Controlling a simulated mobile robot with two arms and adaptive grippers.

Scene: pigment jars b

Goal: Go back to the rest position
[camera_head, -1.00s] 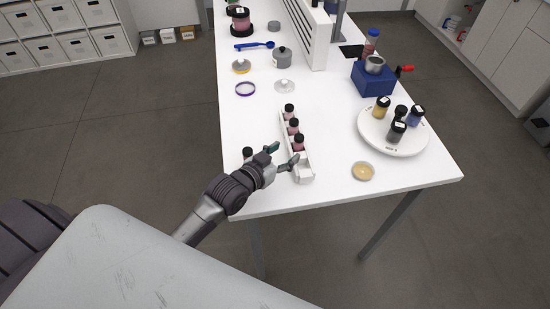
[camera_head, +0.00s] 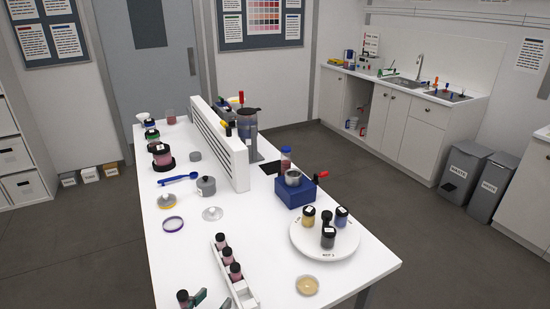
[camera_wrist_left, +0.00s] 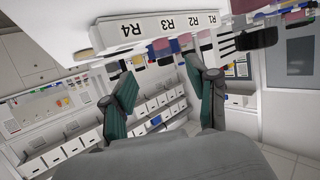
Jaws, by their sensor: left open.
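My left gripper (camera_head: 212,300) shows at the bottom edge of the head view, with only its teal fingertips in frame. It is open and empty, just left of the near end of the white jar rack (camera_head: 243,291). In the left wrist view the two fingers of the gripper (camera_wrist_left: 165,88) stand wide apart with nothing held between them. The rack's labelled side, R1 to R4 (camera_wrist_left: 165,25), shows beyond them. Three dark-capped jars of pink pigment (camera_head: 228,258) stand in the rack; its near slot looks empty. My right gripper is not in view.
A round white turntable (camera_head: 300,240) holds several jars. A yellowish dish (camera_head: 307,285), a blue box-shaped device (camera_head: 295,191) and a grey pot (camera_head: 206,186) are on the table.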

